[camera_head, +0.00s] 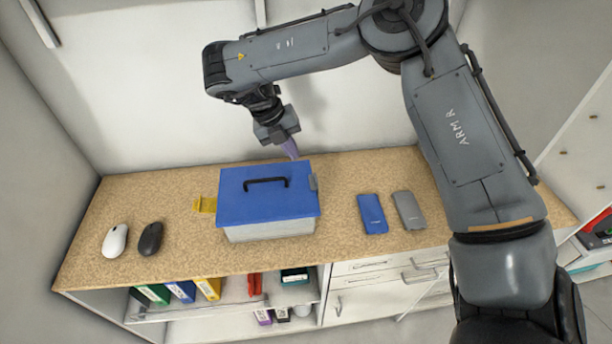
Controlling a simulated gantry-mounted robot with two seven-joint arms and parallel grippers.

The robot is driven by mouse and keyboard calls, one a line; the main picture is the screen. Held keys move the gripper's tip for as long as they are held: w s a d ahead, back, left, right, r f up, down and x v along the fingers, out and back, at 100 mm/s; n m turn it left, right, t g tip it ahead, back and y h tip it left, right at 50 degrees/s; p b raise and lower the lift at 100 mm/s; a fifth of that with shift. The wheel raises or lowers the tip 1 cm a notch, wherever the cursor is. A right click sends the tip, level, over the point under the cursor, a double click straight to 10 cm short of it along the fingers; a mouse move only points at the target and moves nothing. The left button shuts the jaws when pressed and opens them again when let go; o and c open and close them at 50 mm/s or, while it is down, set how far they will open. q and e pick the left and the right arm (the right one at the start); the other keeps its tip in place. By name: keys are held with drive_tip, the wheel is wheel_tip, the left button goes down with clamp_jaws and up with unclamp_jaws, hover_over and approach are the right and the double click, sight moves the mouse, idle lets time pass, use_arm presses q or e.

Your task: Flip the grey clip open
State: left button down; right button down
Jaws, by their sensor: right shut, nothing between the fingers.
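A box (268,231) with a grey body and a blue lid (240,207) stands on the wooden counter. The lid has a black handle (266,181). The grey clip (313,183) lies up against the right edge of the lid. A yellow clip (204,205) sticks outward from the left side of the box. My right gripper (291,152) is shut and empty, with its fingers pointing down above and behind the lid's back right part, apart from the grey clip. My left gripper is not in view.
A white mouse (115,241) and a black mouse (151,239) lie left of the box. A blue phone-like slab (372,214) and a grey one (409,211) lie right of it. Binders stand on the shelf below. The counter (341,177) is clear just right of the box.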

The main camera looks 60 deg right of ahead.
sight(311, 181)
drive_tip(key=shift+f, duration=0.1)
drive_tip(key=x, duration=0.8)
drive_tip(key=shift+s+d+f, duration=0.1)
drive_tip(key=shift+f, duration=0.05)
drive_tip(key=shift+s+d+f, duration=0.1)
drive_tip(key=shift+s+f, duration=0.05)
drive_tip(key=shift+f, duration=0.55)
